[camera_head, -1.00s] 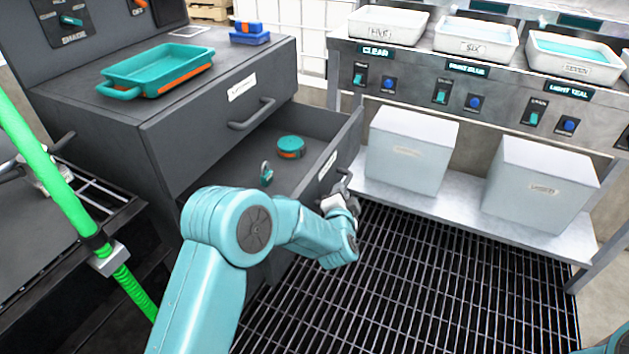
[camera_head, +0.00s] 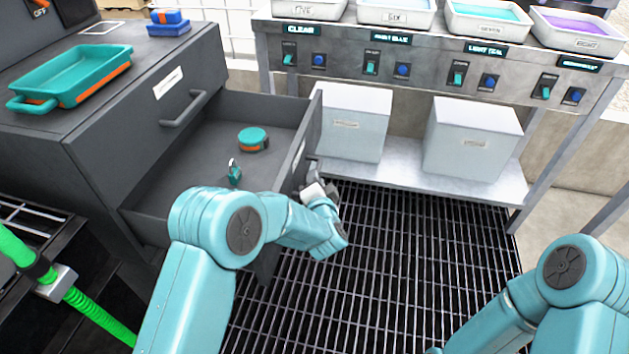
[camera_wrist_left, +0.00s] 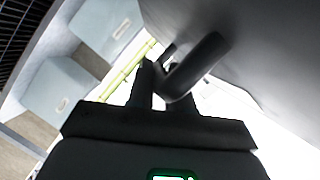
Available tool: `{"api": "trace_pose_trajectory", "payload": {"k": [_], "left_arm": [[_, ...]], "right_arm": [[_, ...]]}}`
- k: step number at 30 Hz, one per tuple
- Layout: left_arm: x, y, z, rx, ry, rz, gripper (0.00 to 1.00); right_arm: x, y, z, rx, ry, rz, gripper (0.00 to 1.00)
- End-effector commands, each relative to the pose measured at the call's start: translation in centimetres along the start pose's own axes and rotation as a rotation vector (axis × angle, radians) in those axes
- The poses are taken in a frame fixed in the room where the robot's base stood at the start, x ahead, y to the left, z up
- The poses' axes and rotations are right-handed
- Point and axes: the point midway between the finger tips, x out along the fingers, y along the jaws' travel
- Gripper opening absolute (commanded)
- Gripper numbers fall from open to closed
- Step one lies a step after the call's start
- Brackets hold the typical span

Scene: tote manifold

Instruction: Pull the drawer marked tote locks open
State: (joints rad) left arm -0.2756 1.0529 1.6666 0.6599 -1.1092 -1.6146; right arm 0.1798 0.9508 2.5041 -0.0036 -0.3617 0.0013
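The lower dark grey drawer (camera_head: 185,185) stands well out from its cabinet. A round teal and orange item (camera_head: 253,139) and a small teal padlock (camera_head: 235,172) lie inside it. A white label (camera_head: 299,155) is on its front, seen edge-on and unreadable. My left gripper (camera_head: 318,190) is at the outside of the drawer front, where the handle is mostly hidden. In the left wrist view, the dark handle bar (camera_wrist_left: 200,62) runs between the fingers of the left gripper (camera_wrist_left: 163,88), which look closed around it.
The upper drawer, with a white label (camera_head: 168,83) and bar handle (camera_head: 184,110), is shut. A teal tray (camera_head: 75,75) sits on the cabinet. A metal bench (camera_head: 400,178) with grey bins stands beyond. Open grating floor (camera_head: 390,260) lies right of the drawer.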

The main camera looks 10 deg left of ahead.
Motion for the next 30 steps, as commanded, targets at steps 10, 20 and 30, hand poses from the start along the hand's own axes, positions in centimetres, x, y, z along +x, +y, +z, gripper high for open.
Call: {"api": "trace_pose_trajectory", "payload": {"k": [10,20,30], "left_arm": [[0.0,-0.1,-0.1,0.0,0.001,-0.001,0.4],[-5.5,-0.3,-0.3,0.003,0.003,0.003,0.4],[-13.8,-0.2,-0.2,0.002,0.004,0.001,0.4]], "right_arm": [[0.0,0.0,0.0,0.0,0.0,0.0,0.0],[-1.6,-0.7,0.2,-0.006,-0.006,-0.001,0.0],[-3.2,-1.3,0.3,-0.006,-0.006,-0.001,0.0]]}}
